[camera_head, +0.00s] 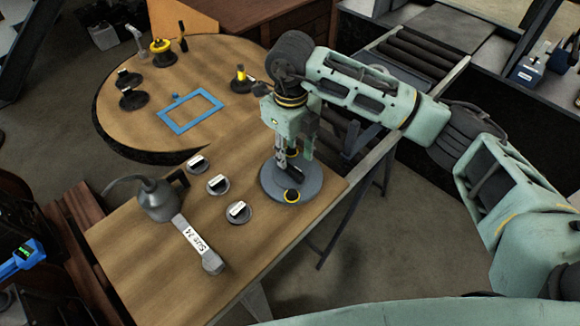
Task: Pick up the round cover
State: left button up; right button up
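The round cover appears to be the flat grey-blue disc (268,187) near the right edge of the wooden table, below my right arm. The disc looks flat on the table. My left gripper is not in view.
A round table (140,85) behind holds a blue frame (192,110) and small tools. A roller conveyor (415,58) stands behind my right arm.

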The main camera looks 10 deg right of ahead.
aim_at(291, 168)
jog(key=f+p, duration=0.2)
jog(key=f, duration=0.1)
jog(key=shift+s+d, duration=0.1)
jog(key=shift+s, duration=0.1)
jog(key=shift+w+f, duration=0.2)
jog(key=shift+f, duration=1.15)
grip_shut()
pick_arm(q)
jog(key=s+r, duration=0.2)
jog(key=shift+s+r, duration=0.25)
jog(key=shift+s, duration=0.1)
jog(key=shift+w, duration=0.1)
